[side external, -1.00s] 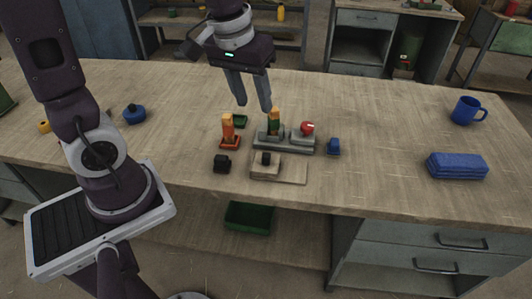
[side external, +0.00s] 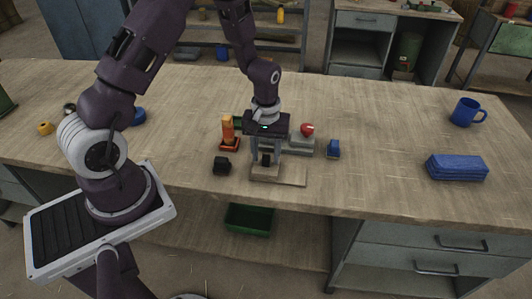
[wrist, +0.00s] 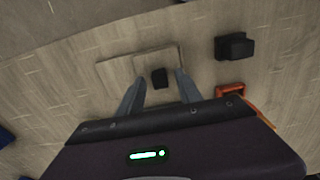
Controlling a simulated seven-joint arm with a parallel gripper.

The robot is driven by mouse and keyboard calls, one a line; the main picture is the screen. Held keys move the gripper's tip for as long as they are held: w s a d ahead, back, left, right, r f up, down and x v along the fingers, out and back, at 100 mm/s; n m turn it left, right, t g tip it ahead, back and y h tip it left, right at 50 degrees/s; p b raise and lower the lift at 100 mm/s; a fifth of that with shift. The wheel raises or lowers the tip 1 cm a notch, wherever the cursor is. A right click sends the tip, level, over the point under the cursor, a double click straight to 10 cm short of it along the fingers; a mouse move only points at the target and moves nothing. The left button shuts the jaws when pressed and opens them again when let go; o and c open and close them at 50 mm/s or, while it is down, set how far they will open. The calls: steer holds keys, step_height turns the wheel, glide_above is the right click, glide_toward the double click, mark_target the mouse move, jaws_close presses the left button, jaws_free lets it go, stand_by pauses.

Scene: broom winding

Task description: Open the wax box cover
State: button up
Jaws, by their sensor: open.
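The wax box (side external: 293,177) is a low, pale wooden piece near the table's front edge. Its cover (side external: 256,173) is at its left part and carries a small black knob (side external: 266,159). My gripper (side external: 265,160) points down over the cover, with its open fingers on either side of the knob. In the wrist view, the knob (wrist: 159,79) lies between the two fingertips (wrist: 157,82), with a gap visible on each side. The pale box (wrist: 115,70) extends to the left there. Whether the fingertips touch the cover cannot be told.
An orange upright piece (side external: 228,130) and a black block (side external: 222,166) stand left of the box. A grey stand with a red knob (side external: 307,130) is behind it, partly hidden by my gripper. A small blue piece (side external: 333,149) is to the right. Farther right the table is clear up to a blue stack (side external: 457,167).

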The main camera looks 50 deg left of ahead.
steer(key=shift+c, duration=0.2)
jaws_close()
steer(key=shift+w, duration=0.1)
stand_by(1.0)
